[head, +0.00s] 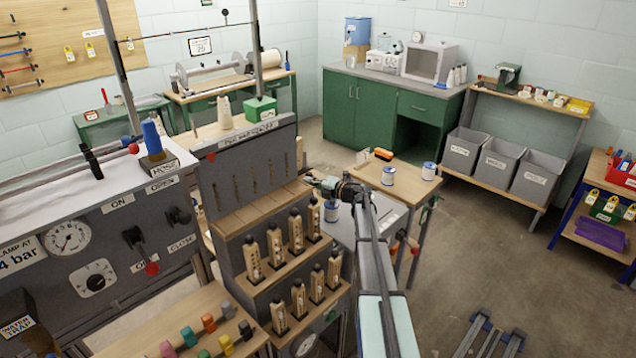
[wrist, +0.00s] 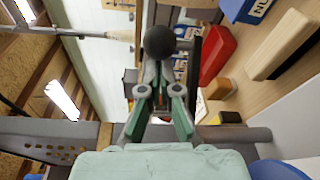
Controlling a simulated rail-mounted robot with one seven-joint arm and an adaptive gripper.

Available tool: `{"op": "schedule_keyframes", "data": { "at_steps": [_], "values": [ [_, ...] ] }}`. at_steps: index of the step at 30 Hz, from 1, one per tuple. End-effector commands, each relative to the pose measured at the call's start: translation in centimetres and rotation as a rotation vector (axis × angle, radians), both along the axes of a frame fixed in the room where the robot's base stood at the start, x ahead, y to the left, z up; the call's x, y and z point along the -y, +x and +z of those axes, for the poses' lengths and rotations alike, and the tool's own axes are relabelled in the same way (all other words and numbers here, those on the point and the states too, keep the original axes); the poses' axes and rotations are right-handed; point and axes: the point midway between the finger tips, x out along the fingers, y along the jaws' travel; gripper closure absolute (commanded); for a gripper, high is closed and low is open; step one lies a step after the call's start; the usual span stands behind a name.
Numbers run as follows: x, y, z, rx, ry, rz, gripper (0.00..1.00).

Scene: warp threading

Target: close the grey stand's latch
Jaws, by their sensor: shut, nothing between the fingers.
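The grey stand (head: 265,172) stands left of centre in the head view, with an upright slotted panel above stepped wooden shelves. My gripper (head: 318,183) is just right of the upright panel's edge, pointing left toward it. In the wrist view the gripper's fingers (wrist: 158,70) are together with nothing between them. A black ball knob (wrist: 158,42) shows right at the fingertips; I cannot tell whether they touch it. A pale rod runs from the left toward the knob. I cannot make out the latch or its position in the head view.
Several wooden pieces (head: 296,230) stand on the stand's shelves. A grey control panel (head: 110,235) with gauges and levers is at the left. A small table (head: 400,185) with cans stands behind my arm. The floor (head: 500,270) at right is mostly clear.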

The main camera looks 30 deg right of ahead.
Motion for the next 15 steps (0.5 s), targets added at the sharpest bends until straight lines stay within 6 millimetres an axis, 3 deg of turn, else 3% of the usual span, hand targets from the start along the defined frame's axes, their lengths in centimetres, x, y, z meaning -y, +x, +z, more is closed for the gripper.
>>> {"op": "schedule_keyframes", "data": {
  "at_steps": [15],
  "values": [
    [-0.56, 0.84, -0.12, 0.000, 0.000, -0.001, 1.00]
  ]
}}
